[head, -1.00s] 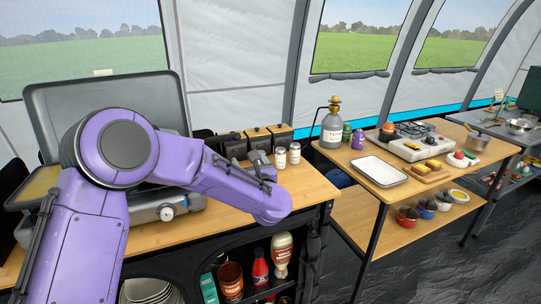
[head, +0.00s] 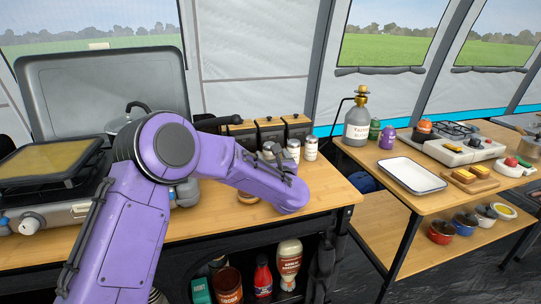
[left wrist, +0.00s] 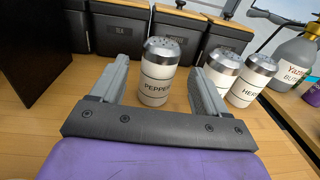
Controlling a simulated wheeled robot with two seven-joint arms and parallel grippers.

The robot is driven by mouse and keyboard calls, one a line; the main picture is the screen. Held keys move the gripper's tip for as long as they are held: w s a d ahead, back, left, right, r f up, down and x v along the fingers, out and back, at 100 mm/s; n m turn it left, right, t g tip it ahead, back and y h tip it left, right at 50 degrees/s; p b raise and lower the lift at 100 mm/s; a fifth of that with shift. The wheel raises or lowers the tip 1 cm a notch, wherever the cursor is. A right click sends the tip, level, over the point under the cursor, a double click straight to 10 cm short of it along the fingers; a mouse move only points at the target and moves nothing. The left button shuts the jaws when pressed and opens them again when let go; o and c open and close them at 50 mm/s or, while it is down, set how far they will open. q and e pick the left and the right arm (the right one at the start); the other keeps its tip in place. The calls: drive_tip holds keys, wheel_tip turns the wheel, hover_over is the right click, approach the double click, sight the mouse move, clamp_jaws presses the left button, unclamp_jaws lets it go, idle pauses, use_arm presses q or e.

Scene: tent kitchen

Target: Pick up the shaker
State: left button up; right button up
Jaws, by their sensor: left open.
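Three white shakers with silver perforated caps stand upright on the wooden counter. The one labelled PEPPER (left wrist: 157,74) is between the spread fingers of my left gripper (left wrist: 161,70), with a visible gap on each side. Another shaker (left wrist: 221,66) is partly hidden by the right finger. In the head view, two shakers show clearly, one (head: 294,148) beside the other (head: 310,148). The purple left arm hides much of the hand there. My right gripper is not in view.
Dark canisters with wooden lids (head: 270,130) stand close behind the shakers. A stove (head: 40,210) with a raised lid is at the left. A gas bottle (head: 357,125) and a white tray (head: 411,174) are on the second table. The counter right of the shakers is clear.

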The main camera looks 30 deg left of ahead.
sight(268, 149)
use_arm(q)
drive_tip(key=p+x, duration=0.1)
drive_tip(key=x, duration=0.4)
drive_tip(key=shift+w+a+f, duration=0.1)
drive_tip(key=shift+w+a, duration=0.15)
drive_tip(key=shift+a, duration=0.1)
drive_tip(key=c, duration=1.1)
